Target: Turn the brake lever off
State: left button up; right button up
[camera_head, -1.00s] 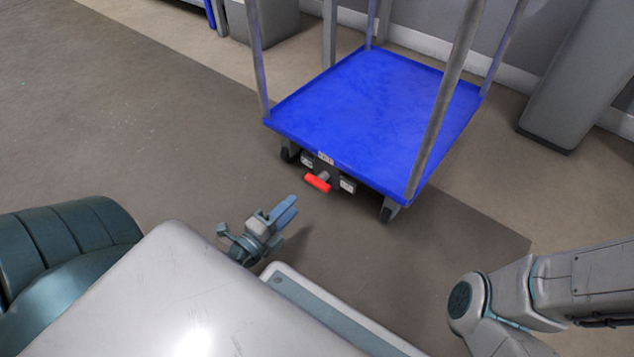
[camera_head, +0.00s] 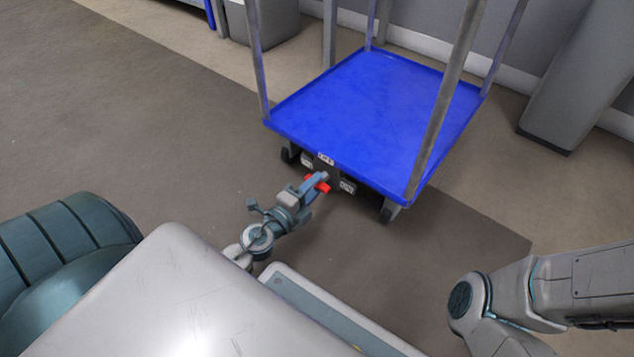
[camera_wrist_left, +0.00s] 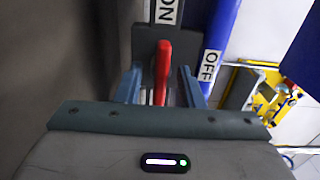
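The red brake lever (camera_head: 318,184) sits under the front edge of the blue cart (camera_head: 375,110). In the head view my left gripper (camera_head: 319,183) is at the lever, and its fingers partly cover it. In the left wrist view the red lever (camera_wrist_left: 162,70) stands between the two blue fingers of my left gripper (camera_wrist_left: 161,84), with gaps at both sides, so the gripper is open around it. An ON label (camera_wrist_left: 166,11) is above the lever and an OFF label (camera_wrist_left: 210,66) is to its right. My right gripper is not in view.
My right arm shows at the lower right. The cart has upright posts and dark wheels (camera_head: 389,211). Grey bins (camera_head: 262,20) stand at the back, and a grey block (camera_head: 565,95) stands at the right. The floor left of the cart is clear.

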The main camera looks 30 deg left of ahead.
pick_arm(q)
jog(key=shift+w, duration=0.7)
grip_shut()
